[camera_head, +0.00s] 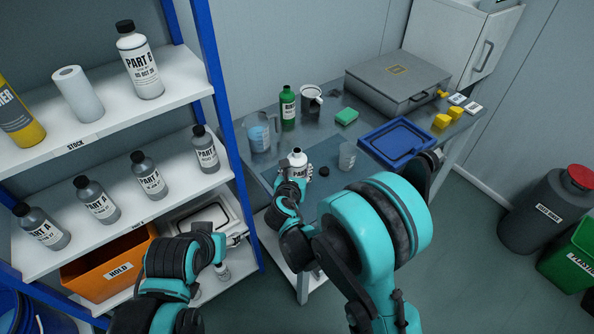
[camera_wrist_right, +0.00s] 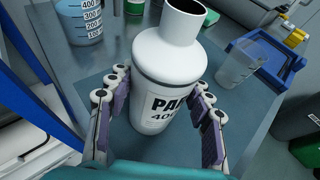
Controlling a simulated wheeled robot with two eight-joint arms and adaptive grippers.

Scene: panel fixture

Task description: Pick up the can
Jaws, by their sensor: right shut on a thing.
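A white bottle-shaped can (camera_head: 297,159) with a dark open mouth and a "PART" label is at the near side of the grey workbench (camera_head: 262,165). In the right wrist view the can (camera_wrist_right: 168,70) stands between the fingers, label facing the wrist. My right gripper (camera_head: 296,174) is shut on its body, with purple pads on both sides (camera_wrist_right: 160,122). I cannot tell whether its base touches the bench. My left gripper (camera_head: 236,240) is low beside the shelf, partly hidden by its own arm; its fingers are unclear.
A clear beaker (camera_head: 347,156) and blue tray (camera_head: 397,142) are right of the can. A measuring jug (camera_head: 259,134), green bottle (camera_head: 288,106), dark-mouthed mug (camera_head: 311,99) and green sponge (camera_head: 346,116) stand behind. A shelf with several bottles (camera_head: 97,200) is at left.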

